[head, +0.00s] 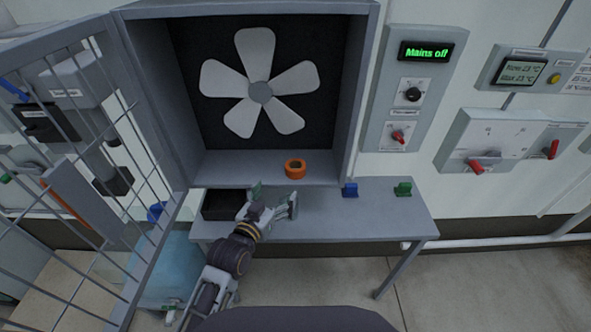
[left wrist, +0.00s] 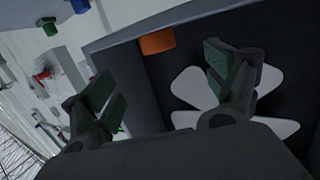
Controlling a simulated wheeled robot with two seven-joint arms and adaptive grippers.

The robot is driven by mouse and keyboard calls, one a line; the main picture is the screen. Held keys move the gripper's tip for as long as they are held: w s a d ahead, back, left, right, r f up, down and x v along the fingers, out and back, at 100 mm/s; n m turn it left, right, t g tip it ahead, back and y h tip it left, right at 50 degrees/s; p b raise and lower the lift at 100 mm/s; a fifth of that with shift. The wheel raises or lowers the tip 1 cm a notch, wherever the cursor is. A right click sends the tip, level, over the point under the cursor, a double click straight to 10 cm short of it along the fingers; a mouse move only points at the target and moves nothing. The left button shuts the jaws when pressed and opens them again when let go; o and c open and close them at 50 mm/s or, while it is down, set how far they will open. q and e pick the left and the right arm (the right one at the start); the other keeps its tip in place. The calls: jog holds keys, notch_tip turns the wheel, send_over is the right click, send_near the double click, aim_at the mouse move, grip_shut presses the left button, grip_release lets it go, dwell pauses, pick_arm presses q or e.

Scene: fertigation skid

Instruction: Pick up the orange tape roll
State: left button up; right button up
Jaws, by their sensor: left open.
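The orange tape roll (head: 295,168) lies on the floor of the open fan housing, near its front edge and below the white fan. In the left wrist view the roll (left wrist: 156,41) shows at the top, beyond and between my fingertips. My left gripper (head: 274,196) is open and empty. It is in front of the housing over the grey table, below and to the left of the roll, apart from it. In the left wrist view the two fingers of the left gripper (left wrist: 165,80) are spread wide. My right gripper is in neither view.
The white fan (head: 260,92) stands behind the roll. The barred door (head: 75,165) is open at the left. A black tray (head: 222,204) is on the table (head: 350,222) beside my gripper. A blue clip (head: 349,189) and green clip (head: 403,188) sit at the right.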

aim_at(292, 172)
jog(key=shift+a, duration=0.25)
pick_arm(q)
jog(key=shift+w, duration=0.1)
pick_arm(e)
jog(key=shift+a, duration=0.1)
pick_arm(q)
jog(key=shift+p+x, duration=0.4)
jog(key=shift+x, duration=3.8)
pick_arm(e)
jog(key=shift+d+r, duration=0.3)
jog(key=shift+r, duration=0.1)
pick_arm(q)
jog(key=shift+w+d, duration=0.1)
jog(key=shift+w, duration=0.05)
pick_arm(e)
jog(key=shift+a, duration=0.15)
pick_arm(q)
jog(key=shift+w+d, duration=0.1)
jog(key=shift+w, duration=0.1)
jog(key=shift+p+x, duration=0.45)
jog(key=shift+x, duration=1.75)
jog(key=shift+d+r, duration=0.1)
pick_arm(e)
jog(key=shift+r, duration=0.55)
